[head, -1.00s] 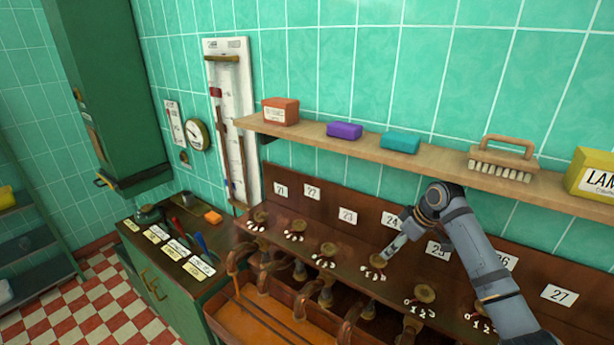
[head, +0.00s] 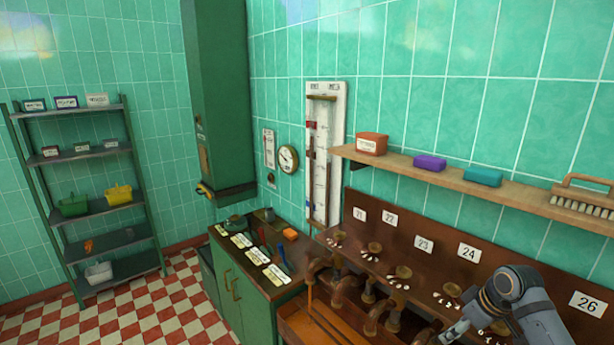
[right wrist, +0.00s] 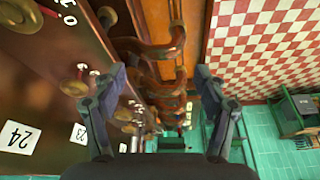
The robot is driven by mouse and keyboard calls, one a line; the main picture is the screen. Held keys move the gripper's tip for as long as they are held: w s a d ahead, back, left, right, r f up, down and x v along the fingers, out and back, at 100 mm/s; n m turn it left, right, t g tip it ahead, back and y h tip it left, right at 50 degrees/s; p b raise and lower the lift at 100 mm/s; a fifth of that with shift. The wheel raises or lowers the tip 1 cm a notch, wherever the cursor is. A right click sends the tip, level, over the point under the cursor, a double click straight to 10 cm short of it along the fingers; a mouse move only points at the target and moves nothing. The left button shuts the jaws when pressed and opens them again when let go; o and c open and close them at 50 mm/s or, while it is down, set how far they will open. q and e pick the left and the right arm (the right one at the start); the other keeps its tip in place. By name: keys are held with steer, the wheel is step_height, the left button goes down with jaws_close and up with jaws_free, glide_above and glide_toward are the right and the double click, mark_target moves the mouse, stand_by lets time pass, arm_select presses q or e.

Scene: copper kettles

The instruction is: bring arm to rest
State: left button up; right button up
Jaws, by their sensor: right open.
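My right arm comes in at the lower right of the head view, in front of the brown panel of numbered plates (head: 423,243). Its gripper (head: 446,335) is low in that view, near the bottom edge, and small there. In the right wrist view, the two dark fingers of the right gripper (right wrist: 160,75) stand wide apart with nothing between their tips. Beyond them are curved copper pipes (right wrist: 150,50) and a row of brass knobs (right wrist: 75,88); the gap to them is hard to judge. My left gripper is not in view.
A wooden wall shelf (head: 480,187) holds an orange box (head: 371,143), purple and teal blocks and a brush (head: 583,200). A green cabinet (head: 245,300) carries label cards. A metal rack (head: 85,155) with baskets stands at far left. The checkered floor (head: 150,315) between is clear.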

steer(key=s+a+f+m+h, duration=0.1)
steer(key=s+a+f, duration=0.9)
steer(key=s, duration=0.1)
steer(key=s+a+m+h, duration=0.2)
steer(key=s+a+m, duration=0.15)
steer(key=s, duration=0.85)
steer(key=s+d+f+b, duration=0.1)
steer(key=f+b, duration=0.1)
steer(key=f, duration=0.9)
steer(key=s+d+f+g+b, duration=0.1)
steer(key=f+b, duration=0.2)
steer(key=f, duration=0.7)
steer(key=s+d+f+b, duration=0.1)
steer(key=f+b, duration=0.1)
steer(key=f, duration=0.9)
arm_select(q)
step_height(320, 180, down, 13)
steer(key=b, duration=0.6)
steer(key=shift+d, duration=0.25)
arm_select(e)
steer(key=s+f, duration=0.9)
steer(key=f, duration=0.2)
steer(key=s+d+f+m+g, duration=0.1)
steer(key=s+f, duration=0.8)
steer(key=f, duration=0.3)
steer(key=shift+s+d, duration=0.25)
steer(key=shift+s, duration=0.1)
